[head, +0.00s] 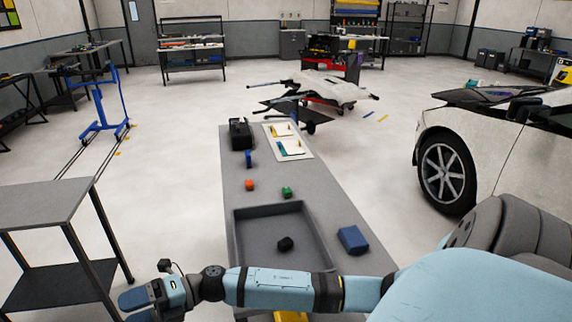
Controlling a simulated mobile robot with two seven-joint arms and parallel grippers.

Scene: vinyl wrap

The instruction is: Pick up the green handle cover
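A small green piece (287,192), which looks like the green handle cover, lies on the long grey table (237,185), just beyond the grey tray (238,240). An arm comes in from the right across the near end of the table. I take it as my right arm. Its gripper (136,306) is at the bottom left, past the table's left edge, well apart from the green piece. The gripper is small and partly cut off by the frame, so I cannot tell whether it is open. My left gripper is not in view.
An orange piece (249,185) lies left of the green one. A black piece (285,244) is in the tray; a blue block (352,239) is right of it. A black holder (240,134) and white board (296,150) are at the far end. A white car (535,160) stands right.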

